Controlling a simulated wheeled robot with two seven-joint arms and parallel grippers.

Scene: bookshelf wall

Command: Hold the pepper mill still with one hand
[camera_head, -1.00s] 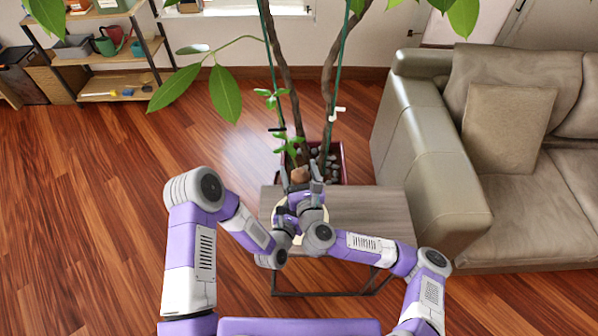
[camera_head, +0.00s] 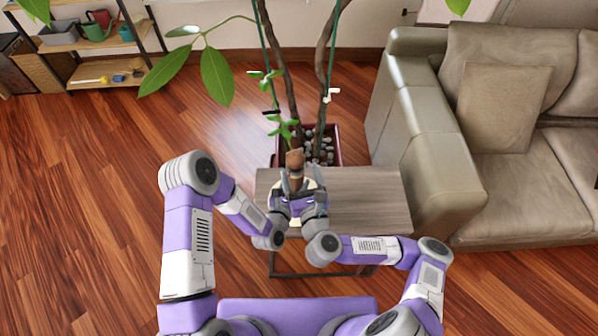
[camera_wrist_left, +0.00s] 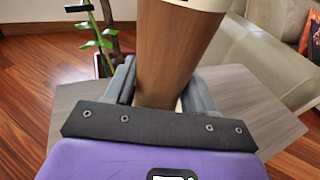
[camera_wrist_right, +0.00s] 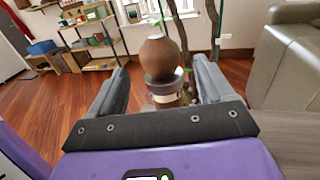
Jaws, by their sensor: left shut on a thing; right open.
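The pepper mill (camera_head: 295,160) is brown, with a round knob on top, and stands upright at the left part of the small table (camera_head: 370,200). In the left wrist view, my left gripper (camera_wrist_left: 160,92) is shut on the mill's wooden body (camera_wrist_left: 172,50), one finger on each side. In the right wrist view, my right gripper (camera_wrist_right: 160,85) is open, its fingers wide apart around the level of the mill's knob (camera_wrist_right: 160,60), with visible gaps on both sides. A grey ring and pale band show under the knob. In the head view the grippers hide the mill's lower part.
A potted plant (camera_head: 325,150) with thin trunks stands right behind the table, its leaves reaching over it. A beige sofa (camera_head: 430,150) is close on the right. A shelf unit (camera_head: 100,72) stands at the back left. Wooden floor is clear on the left.

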